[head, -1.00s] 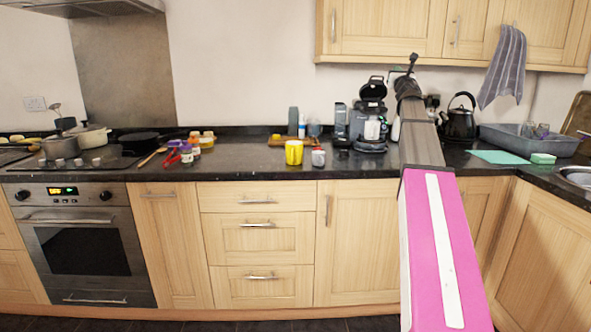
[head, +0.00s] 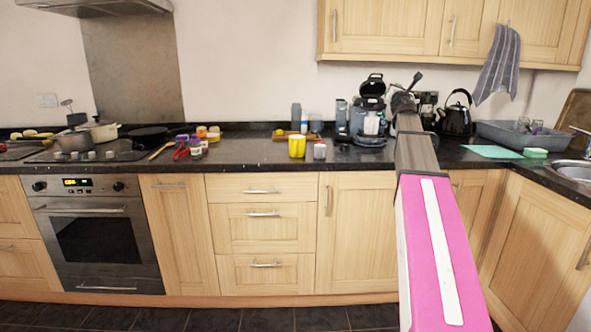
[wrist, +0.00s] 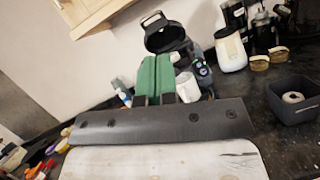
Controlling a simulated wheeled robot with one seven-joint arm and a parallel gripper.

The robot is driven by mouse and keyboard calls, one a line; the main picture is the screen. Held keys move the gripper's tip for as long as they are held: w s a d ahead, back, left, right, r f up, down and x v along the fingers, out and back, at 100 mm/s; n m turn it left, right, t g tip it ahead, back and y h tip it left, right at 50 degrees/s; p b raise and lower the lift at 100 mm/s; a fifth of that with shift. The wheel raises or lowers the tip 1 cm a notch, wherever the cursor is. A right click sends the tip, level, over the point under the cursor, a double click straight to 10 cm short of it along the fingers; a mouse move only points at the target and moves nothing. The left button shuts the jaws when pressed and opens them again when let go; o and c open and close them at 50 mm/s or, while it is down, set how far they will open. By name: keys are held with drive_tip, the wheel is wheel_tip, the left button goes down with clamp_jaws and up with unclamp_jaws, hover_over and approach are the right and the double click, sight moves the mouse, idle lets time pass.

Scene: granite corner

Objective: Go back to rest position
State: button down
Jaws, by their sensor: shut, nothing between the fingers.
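My gripper (wrist: 155,62) shows in the wrist view as two green fingers pressed together, shut and empty. They point towards the black coffee machine (wrist: 166,35) and hide part of it and of the white container (wrist: 187,88) beside it. In the head view my arm reaches out from the lower right over the worktop. Its dark far end is just right of the coffee machine (head: 369,120), and the fingers cannot be made out there.
A black kettle (head: 456,115) and a grey dish tray (head: 497,133) are right of my arm. A yellow cup (head: 297,146) and small jars (head: 199,145) stand to the left. A wall cupboard (head: 440,30) hangs above. Dark floor (head: 210,319) lies before the cabinets.

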drive_tip(key=s+a+f+m+g, duration=0.2)
drive_tip(key=s+f+m+g, duration=0.3)
drive_tip(key=f, duration=0.8)
drive_tip(key=s+a+f+m+g+h, duration=0.1)
drive_tip(key=s+a+f+m+g, duration=0.15)
drive_tip(key=f+m, duration=0.75)
drive_tip(key=s+a+f+m+g, duration=0.3)
drive_tip(key=f, duration=1.3)
drive_tip(key=s+a+f+m+g+y, duration=0.1)
drive_tip(key=s+a+f+m+g, duration=0.2)
drive_tip(key=s+f, duration=0.5)
drive_tip(key=s+a+f+m+g+y, duration=0.2)
drive_tip(key=s+a+f+m+g, duration=0.2)
drive_tip(key=s+f, duration=0.5)
drive_tip(key=s+a+f+m+g+y, duration=0.1)
drive_tip(key=s+a+f+m+g, duration=0.3)
drive_tip(key=s+a+f, duration=0.3)
drive_tip(key=s+f+m, duration=0.1)
drive_tip(key=s, duration=0.3)
drive_tip(key=shift+f+y, duration=0.3)
drive_tip(key=shift+y, duration=0.1)
drive_tip(key=shift+s+a, duration=0.1)
